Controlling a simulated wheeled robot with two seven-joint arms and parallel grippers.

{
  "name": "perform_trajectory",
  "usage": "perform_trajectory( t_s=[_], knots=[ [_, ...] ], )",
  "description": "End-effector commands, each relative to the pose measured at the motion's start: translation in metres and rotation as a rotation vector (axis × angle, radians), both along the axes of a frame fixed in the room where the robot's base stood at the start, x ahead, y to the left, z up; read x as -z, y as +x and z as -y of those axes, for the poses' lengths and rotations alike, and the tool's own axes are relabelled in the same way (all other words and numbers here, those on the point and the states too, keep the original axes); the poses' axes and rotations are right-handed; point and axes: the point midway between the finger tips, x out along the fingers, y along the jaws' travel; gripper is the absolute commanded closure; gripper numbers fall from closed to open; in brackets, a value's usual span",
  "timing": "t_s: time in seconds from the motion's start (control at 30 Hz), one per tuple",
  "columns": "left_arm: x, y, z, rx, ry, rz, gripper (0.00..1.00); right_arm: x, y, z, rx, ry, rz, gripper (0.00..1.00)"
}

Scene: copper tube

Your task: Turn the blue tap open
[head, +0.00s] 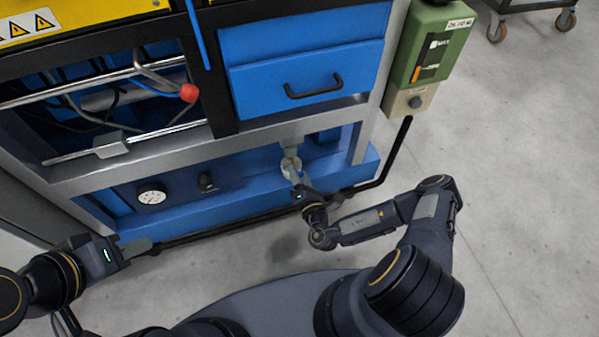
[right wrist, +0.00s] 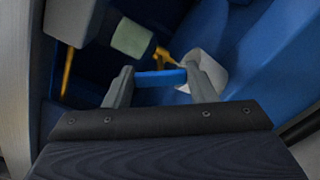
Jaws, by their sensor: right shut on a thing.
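The blue tap handle (right wrist: 160,77) shows in the right wrist view as a short bar between the two fingertips of my right gripper (right wrist: 162,80). The fingers are shut on its ends. A yellow stem (right wrist: 164,54) sits behind the handle, beside a pale green fitting (right wrist: 132,38). In the head view my right gripper (head: 293,170) reaches under the blue drawer, and its fingers hide the blue handle there. My left gripper (head: 138,248) is at the lower left, apart from the tap; whether its jaws are open is unclear.
A white rounded part (right wrist: 207,71) lies close beside the right fingers. A blue drawer (head: 305,75) is above, a pressure gauge (head: 151,196) is on the lower panel, and a green control box (head: 432,50) is at the right.

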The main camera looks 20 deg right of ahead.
Motion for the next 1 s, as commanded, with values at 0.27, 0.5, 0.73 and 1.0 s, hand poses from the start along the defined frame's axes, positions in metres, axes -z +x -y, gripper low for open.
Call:
perform_trajectory(
  t_s=[0.27,0.5,0.73,1.0],
  knots=[
    [-0.0096,0.0,0.0,0.0,0.0,0.0,0.64,0.0011,-0.0005,0.0004,0.002,0.26,-0.011,0.72],
    [-0.0118,0.0,0.0,0.0,0.0,0.0,0.64,0.0025,-0.0007,0.0005,0.001,0.449,-0.018,0.72],
    [-0.0127,0.0,0.0,0.0,0.0,0.0,0.64,0.0029,-0.0004,0.0005,0.0,0.568,-0.022,0.72],
    [-0.013,0.0,0.0,0.0,0.0,0.0,0.64,0.0036,-0.0005,0.0001,-0.001,0.631,-0.025,0.72]
  ],
)
